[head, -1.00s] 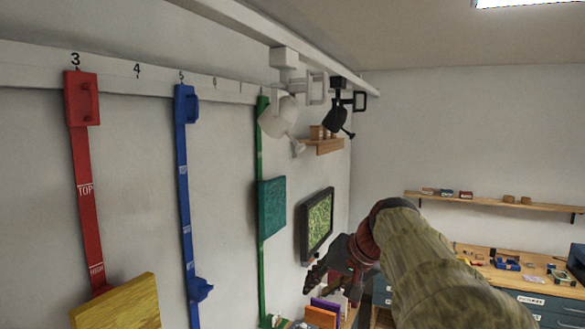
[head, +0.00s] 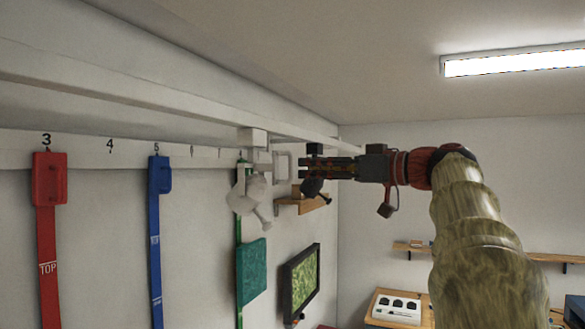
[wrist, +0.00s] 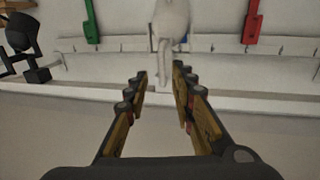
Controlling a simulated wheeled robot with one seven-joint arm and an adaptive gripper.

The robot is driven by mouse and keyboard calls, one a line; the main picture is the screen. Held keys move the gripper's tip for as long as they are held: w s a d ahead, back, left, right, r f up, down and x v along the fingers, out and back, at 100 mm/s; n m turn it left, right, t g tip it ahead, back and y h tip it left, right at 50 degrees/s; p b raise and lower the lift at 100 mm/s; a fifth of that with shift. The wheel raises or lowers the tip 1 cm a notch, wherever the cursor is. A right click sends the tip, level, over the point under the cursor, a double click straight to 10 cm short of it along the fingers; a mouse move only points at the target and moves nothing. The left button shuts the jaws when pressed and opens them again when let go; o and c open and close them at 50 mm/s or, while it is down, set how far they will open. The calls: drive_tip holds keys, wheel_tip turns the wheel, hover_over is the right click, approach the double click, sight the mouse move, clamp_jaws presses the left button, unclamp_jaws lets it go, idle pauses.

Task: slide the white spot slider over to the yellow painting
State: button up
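The white spot slider (head: 252,190) hangs from the white ceiling rail (head: 190,108), with a white loop handle (head: 282,166) on its right side. It also shows in the wrist view (wrist: 172,18), where a slim white part reaches down toward the gap between the fingertips. My gripper (head: 303,167) is level at rail height, just right of the loop handle. In the wrist view its fingers (wrist: 158,76) are apart. I cannot tell whether they touch the handle. The yellow painting is not in view now.
A black spot (head: 316,188) hangs behind my gripper, partly hidden. Red (head: 48,260), blue (head: 156,240) and green hangers line the left wall. A teal panel (head: 250,270), a framed picture (head: 300,282) and a small shelf (head: 303,204) are farther right. A lamp (head: 510,62) is on the ceiling.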

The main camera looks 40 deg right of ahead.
sight(292, 168)
drive_tip(key=w, duration=0.2)
drive_tip(key=w+a+p, duration=0.1)
drive_tip(key=w, duration=0.1)
drive_tip(key=w+p, duration=0.1)
drive_tip(key=w, duration=0.1)
drive_tip(key=shift+w+a, duration=0.25)
drive_tip(key=shift+a, duration=0.1)
drive_tip(key=shift+d, duration=0.1)
drive_tip(key=shift+c, duration=0.8)
drive_tip(key=c, duration=0.4)
clamp_jaws()
